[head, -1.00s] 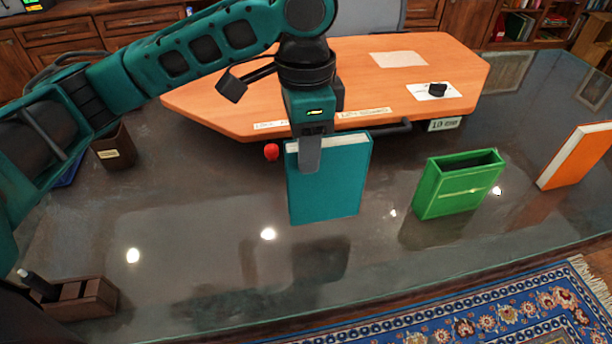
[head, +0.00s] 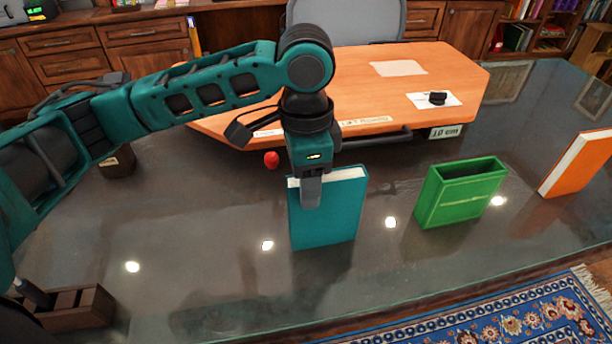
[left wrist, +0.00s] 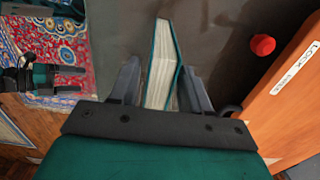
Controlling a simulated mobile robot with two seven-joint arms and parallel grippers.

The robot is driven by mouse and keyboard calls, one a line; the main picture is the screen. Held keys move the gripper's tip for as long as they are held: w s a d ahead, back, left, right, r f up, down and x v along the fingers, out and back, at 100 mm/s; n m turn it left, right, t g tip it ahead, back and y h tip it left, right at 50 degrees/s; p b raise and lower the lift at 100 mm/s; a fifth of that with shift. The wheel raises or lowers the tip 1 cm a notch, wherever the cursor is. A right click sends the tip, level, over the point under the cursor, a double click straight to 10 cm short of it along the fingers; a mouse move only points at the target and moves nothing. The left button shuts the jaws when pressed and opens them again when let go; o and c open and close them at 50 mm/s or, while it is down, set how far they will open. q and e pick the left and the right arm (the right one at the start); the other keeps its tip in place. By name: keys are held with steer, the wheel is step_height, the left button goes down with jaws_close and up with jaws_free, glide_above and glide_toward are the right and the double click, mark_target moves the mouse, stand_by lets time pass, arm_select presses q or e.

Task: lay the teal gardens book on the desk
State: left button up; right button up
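The teal book (head: 325,215) is upright, its pale page edges facing up, over the dark glossy desk (head: 200,235). I cannot tell whether its lower edge touches the desk. No title is readable. My left gripper (head: 311,203) points down and is shut on the book's top edge. In the left wrist view the book (left wrist: 162,72) sits between the two fingers of my left gripper (left wrist: 158,75). My right gripper (left wrist: 82,79) shows at the left of that view, over the rug, with its fingers apart and nothing between them.
A green open-topped box (head: 459,194) stands right of the book, and an orange book (head: 580,165) stands farther right. An orange board (head: 370,92) lies behind, with a red ball (head: 271,160) before it. A brown organizer (head: 78,308) is front left. Desk left of the book is clear.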

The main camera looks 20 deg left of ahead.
arm_select(q)
steer(key=shift+o, duration=0.9)
arm_select(e)
steer(key=shift+d+f, duration=0.1)
arm_select(q)
steer(key=shift+r, duration=0.1)
step_height(320, 180, up, 12)
steer(key=p, duration=0.3)
arm_select(e)
steer(key=shift+s+d+r+h, duration=0.15)
steer(key=shift+d+r, duration=0.05)
steer(key=shift+r, duration=0.2)
steer(key=shift+s+d+r+h, duration=0.15)
steer(key=shift+d+r, duration=0.05)
steer(key=shift+r, duration=0.2)
steer(key=shift+a, duration=0.1)
